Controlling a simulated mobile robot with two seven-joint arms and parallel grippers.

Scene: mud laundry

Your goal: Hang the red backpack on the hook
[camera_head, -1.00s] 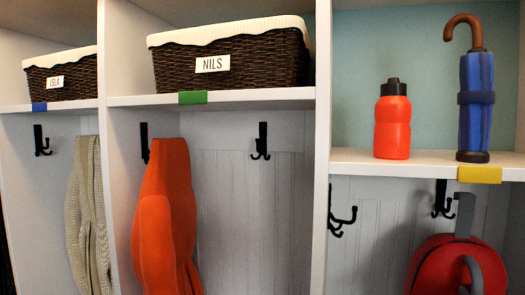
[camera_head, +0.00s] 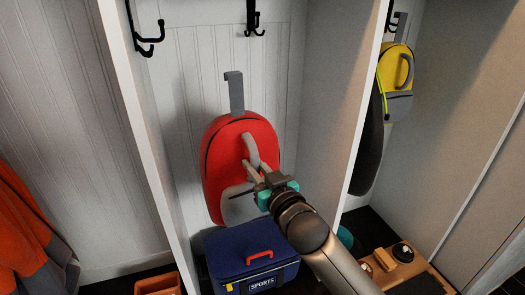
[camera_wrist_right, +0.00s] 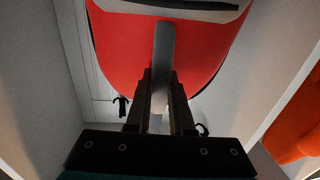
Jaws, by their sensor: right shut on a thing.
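The red backpack (camera_head: 225,150) is upright in the middle compartment, with a grey loop (camera_head: 236,95) on top. My right gripper (camera_head: 262,180) is shut on the grey handle on its front; in the right wrist view the fingers (camera_wrist_right: 160,100) close around this handle (camera_wrist_right: 164,60). The black hook (camera_head: 254,20) on the back panel is above the loop and slightly right of it in the picture, with a visible gap between them. Another black hook (camera_head: 148,38) is at the upper left. My left gripper is not in view.
A blue sports box (camera_head: 250,255) stands below the backpack. Dividers flank the compartment, the right one (camera_head: 365,100) close to my arm. A yellow backpack (camera_head: 396,75) hangs in the right compartment. An orange garment (camera_head: 20,225) is at the left. A wooden item (camera_head: 395,262) lies low right.

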